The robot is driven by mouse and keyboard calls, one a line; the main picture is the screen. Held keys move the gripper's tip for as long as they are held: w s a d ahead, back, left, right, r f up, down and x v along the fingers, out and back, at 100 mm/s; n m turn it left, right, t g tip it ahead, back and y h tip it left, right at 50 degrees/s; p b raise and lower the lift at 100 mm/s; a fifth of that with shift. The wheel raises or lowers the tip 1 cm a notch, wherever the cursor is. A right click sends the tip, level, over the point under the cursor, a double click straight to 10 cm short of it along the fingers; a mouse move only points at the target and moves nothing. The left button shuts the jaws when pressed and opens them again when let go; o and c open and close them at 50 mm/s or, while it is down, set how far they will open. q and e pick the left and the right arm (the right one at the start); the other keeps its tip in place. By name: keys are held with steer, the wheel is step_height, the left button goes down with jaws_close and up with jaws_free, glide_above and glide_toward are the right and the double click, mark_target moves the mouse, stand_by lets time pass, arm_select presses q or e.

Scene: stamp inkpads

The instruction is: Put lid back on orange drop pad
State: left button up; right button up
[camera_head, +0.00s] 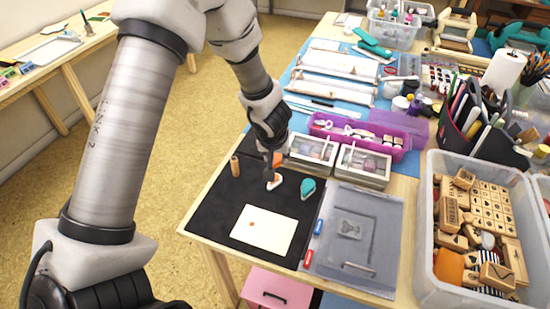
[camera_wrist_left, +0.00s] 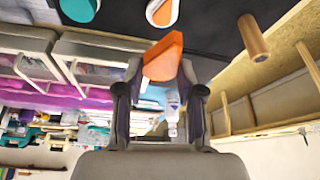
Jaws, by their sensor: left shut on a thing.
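My left gripper (camera_head: 270,153) is shut on an orange lid (camera_wrist_left: 163,57), gripped between its two fingertips. The lid also shows as a small orange patch beside the fingers in the head view (camera_head: 278,159). The orange drop pad (camera_head: 274,182), orange with a white rim, lies on the black mat (camera_head: 215,205) just below the gripper. In the left wrist view the pad (camera_wrist_left: 162,11) is cut by the top edge, apart from the lid. A teal drop pad (camera_head: 308,187) lies to its right. My right gripper is not in view.
A wooden cylinder stamp (camera_head: 235,166) stands left of the pad. A white card (camera_head: 264,230) with a small orange mark lies in front. Divided white boxes (camera_head: 362,166) stand behind and right. A grey tray (camera_head: 385,215) and a bin of stamps (camera_head: 431,240) are right.

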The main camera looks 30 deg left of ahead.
arm_select(q)
steer(key=shift+s+d+r, duration=0.15)
steer(key=shift+s+r, duration=0.1)
steer(key=shift+s, duration=0.1)
steer(key=shift+w+f+p, duration=0.15)
steer(key=shift+w+p, duration=0.15)
steer(key=shift+p, duration=0.15)
step_height(320, 180, down, 6)
steer(key=b, duration=0.4)
steer(key=shift+s, duration=0.1)
steer(key=shift+p, duration=0.45)
stand_by(0.4)
steer(key=shift+f, duration=0.4)
stand_by(1.2)
stand_by(0.5)
